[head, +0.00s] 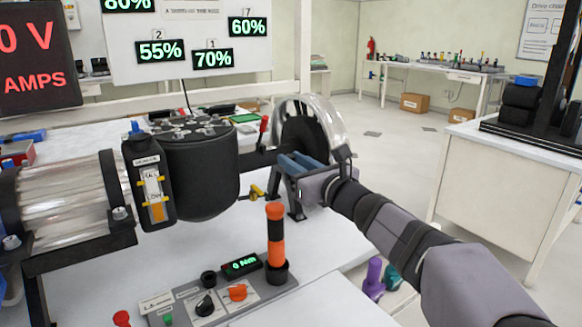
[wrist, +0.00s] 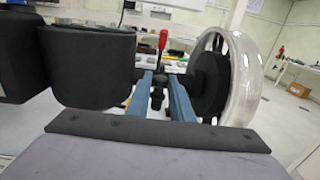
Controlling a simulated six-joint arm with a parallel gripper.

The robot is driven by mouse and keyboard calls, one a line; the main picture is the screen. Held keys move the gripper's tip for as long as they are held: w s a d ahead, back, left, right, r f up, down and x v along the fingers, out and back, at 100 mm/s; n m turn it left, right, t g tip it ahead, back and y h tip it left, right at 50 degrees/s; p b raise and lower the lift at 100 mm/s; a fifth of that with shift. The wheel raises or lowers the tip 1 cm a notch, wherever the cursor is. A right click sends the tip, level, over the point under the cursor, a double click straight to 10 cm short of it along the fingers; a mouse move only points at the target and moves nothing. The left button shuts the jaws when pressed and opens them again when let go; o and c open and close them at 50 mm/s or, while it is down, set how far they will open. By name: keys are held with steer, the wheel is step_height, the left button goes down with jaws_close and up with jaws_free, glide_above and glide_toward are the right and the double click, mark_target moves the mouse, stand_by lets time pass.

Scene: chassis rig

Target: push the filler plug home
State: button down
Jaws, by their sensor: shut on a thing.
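My gripper (head: 290,162) is beside the black drum housing, left of the clear-covered wheel in the head view. In the wrist view its two blue fingers (wrist: 160,85) reach forward with a small dark part (wrist: 157,98) between them. The gripper is shut on this part, which I take to be the filler plug, though its shape is mostly hidden. I cannot tell how deep it sits. A red-handled lever (head: 263,131) stands just behind the fingers and also shows in the wrist view (wrist: 163,41).
The black drum (head: 205,175) stands close left of my gripper, and the clear wheel cover (head: 330,122) is close behind it. A yellow tap (head: 257,192) is low beside the drum. A control box (head: 205,302) and orange-black handle (head: 275,235) stand in front.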

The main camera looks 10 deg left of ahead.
steer(key=s+a+r+n+g+y+p, duration=0.3)
steer(key=s+a+r+g+p, duration=0.3)
steer(key=p, duration=1.3)
steer(key=s+a+r+n+g+y+p, duration=0.2)
steer(key=s+a+r+n+g+p, duration=0.4)
steer(key=s+a+r+p, duration=0.4)
steer(key=a+r+g+p, duration=0.1)
steer(key=a+r+p, duration=0.3)
steer(key=a+p, duration=0.3)
steer(key=shift+s+a+y+p, duration=0.2)
steer(key=shift+a+y+p, duration=0.15)
steer(key=shift+p, duration=0.6)
steer(key=shift+f+b, duration=0.15)
steer(key=shift+b, duration=0.85)
step_height(320, 180, down, 4)
steer(key=b, duration=0.6)
steer(key=shift+f+b, duration=1.3)
steer(key=shift+b, duration=1)
